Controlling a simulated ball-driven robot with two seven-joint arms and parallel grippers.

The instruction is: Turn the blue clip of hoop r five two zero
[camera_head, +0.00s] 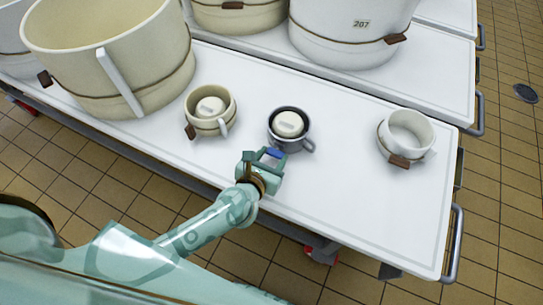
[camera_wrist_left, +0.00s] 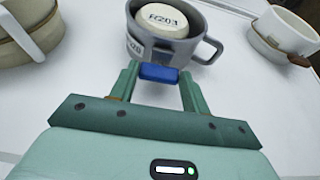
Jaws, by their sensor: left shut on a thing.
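The grey pot-shaped hoop (camera_head: 288,131) stands upright near the table's front edge, with a side handle at its right. In the left wrist view the hoop (camera_wrist_left: 180,52) has a small label at its left that I cannot read surely. A pale round block marked FG203 (camera_wrist_left: 168,19) sits inside it. My left gripper (camera_head: 267,158) is shut on the blue clip, one finger at each end. My right gripper is not in view.
A cream pot (camera_head: 225,98) with a brown tag stands left of the hoop, and a white cup (camera_head: 409,132) with a brown tag stands right. Large vats (camera_head: 150,85) fill the back left. The white table (camera_head: 340,190) is clear at front right.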

